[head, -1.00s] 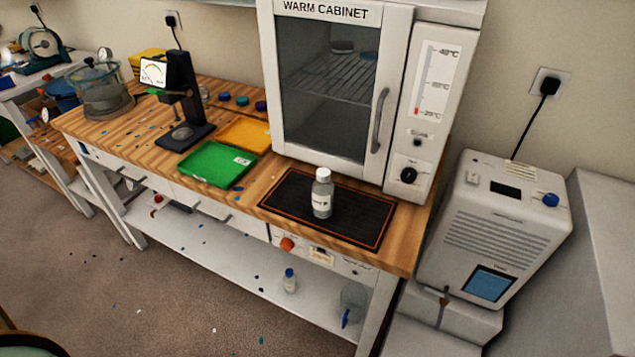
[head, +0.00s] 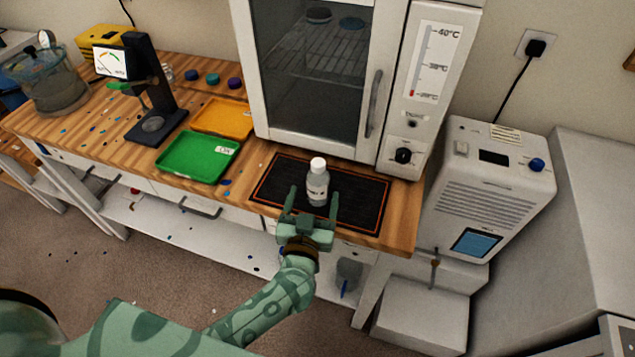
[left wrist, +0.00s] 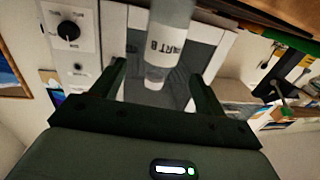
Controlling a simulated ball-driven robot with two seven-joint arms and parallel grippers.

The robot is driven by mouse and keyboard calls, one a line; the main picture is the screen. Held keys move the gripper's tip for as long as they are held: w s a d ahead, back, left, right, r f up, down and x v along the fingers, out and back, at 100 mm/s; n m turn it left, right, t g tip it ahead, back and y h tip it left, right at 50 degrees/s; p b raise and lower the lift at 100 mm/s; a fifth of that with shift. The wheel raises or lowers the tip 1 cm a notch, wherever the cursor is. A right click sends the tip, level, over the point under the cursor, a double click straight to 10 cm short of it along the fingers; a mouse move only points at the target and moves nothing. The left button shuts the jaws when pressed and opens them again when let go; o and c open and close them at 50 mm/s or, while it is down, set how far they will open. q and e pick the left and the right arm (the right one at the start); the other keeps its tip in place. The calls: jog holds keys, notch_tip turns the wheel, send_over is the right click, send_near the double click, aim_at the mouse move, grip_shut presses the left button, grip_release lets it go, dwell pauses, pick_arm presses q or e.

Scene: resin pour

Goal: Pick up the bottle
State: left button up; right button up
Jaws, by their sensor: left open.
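A clear bottle (head: 317,184) with a white cap and a white label stands upright on a black mat (head: 363,203) with an orange border, at the front right of the wooden bench. My left gripper (head: 311,204) is open at the mat's front edge, its two fingers pointing at the bottle, one on either side of it in the picture. In the left wrist view the bottle (left wrist: 168,42) shows upside down between the open fingers (left wrist: 156,85). I cannot tell whether either finger touches it. My right gripper is not in view.
The warm cabinet (head: 310,75) stands right behind the mat. A green tray (head: 197,158) and an orange tray (head: 222,117) lie to the left, near a dial stand (head: 150,90). A white machine (head: 487,190) stands right of the bench.

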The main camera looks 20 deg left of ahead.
aim_at(316, 187)
pick_arm(q)
jog(key=w, duration=0.3)
jog(key=shift+w+a, duration=0.15)
jog(key=shift+a, duration=0.1)
jog(key=w, duration=0.1)
jog(key=w+b, duration=0.1)
jog(key=w, duration=0.1)
jog(key=w+b, duration=0.1)
jog(key=shift+w+a+f, duration=0.2)
jog(key=shift+w+a, duration=0.05)
jog(key=shift+w, duration=0.3)
jog(key=shift+r, duration=0.15)
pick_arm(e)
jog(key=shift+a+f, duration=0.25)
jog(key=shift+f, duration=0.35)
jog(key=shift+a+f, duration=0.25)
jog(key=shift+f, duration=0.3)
pick_arm(q)
jog(key=shift+c, duration=1.2)
jog(key=c, duration=1)
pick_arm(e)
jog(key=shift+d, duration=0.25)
